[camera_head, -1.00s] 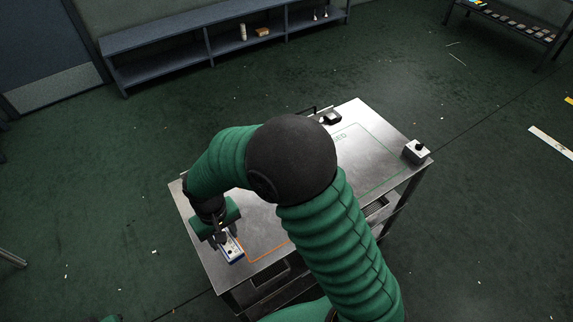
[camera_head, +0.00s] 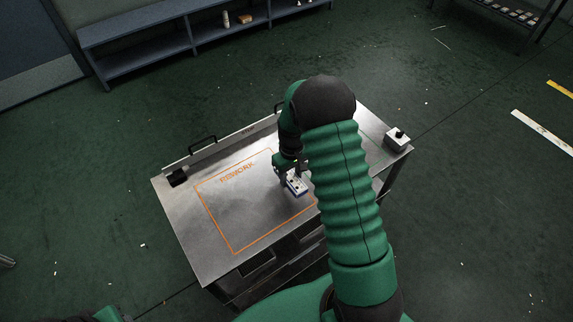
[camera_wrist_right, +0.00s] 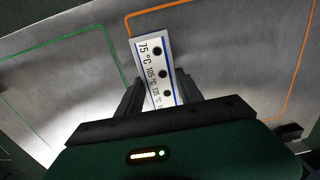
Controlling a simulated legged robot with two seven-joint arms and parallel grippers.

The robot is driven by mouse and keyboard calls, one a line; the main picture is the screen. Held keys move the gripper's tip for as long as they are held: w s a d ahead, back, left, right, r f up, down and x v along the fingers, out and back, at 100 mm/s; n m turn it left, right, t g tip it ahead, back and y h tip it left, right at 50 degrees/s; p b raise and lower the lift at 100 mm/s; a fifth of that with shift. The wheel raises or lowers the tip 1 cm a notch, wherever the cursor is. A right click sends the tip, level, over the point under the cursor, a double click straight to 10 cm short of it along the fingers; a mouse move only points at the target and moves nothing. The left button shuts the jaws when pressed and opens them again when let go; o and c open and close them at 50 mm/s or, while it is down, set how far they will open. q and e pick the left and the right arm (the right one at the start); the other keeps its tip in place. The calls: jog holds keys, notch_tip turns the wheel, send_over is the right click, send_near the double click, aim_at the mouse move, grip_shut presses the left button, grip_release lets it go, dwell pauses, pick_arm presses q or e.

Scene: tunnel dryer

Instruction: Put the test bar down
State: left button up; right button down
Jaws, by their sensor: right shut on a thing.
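The test bar (camera_head: 296,184) is a small white plate with blue edges, dark round spots and printed temperatures. My right gripper (camera_head: 288,165) is shut on it over the steel table. In the wrist view the right gripper (camera_wrist_right: 159,92) has one finger on each side of the bar (camera_wrist_right: 152,62), whose 75 °C end points away. The bar shows at the right-hand side of the orange outline (camera_head: 215,222) marked REWORK, seeming to overlap its line. I cannot tell whether the bar touches the table. My left gripper is not in view.
The steel table (camera_head: 185,215) is mostly clear within the orange outline. A green outline (camera_wrist_right: 60,35) lies beside it in the wrist view. A white box with a black knob (camera_head: 397,140) stands at the right corner. A black handle (camera_head: 203,143) and a black block (camera_head: 177,178) are at the back left.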

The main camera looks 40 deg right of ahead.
jog(key=w, duration=0.1)
jog(key=w+d, duration=0.1)
jog(key=w, duration=0.1)
jog(key=w+d, duration=0.1)
jog(key=w, duration=0.1)
jog(key=shift+w+f, duration=0.1)
jog(key=shift+w, duration=0.1)
jog(key=shift+w+d+f+p, duration=0.1)
jog(key=shift+d+f+p, duration=0.05)
jog(key=shift+f, duration=0.5)
jog(key=shift+w+d+f+p, duration=0.15)
jog(key=shift+f, duration=0.45)
jog(key=shift+w+d+f+p, duration=0.1)
jog(key=shift+d+f+p, duration=0.05)
jog(key=shift+f, duration=0.5)
jog(key=c, duration=0.8)
grip_release()
jog(key=shift+a, duration=0.15)
jog(key=shift+o, duration=0.2)
jog(key=shift+r, duration=0.1)
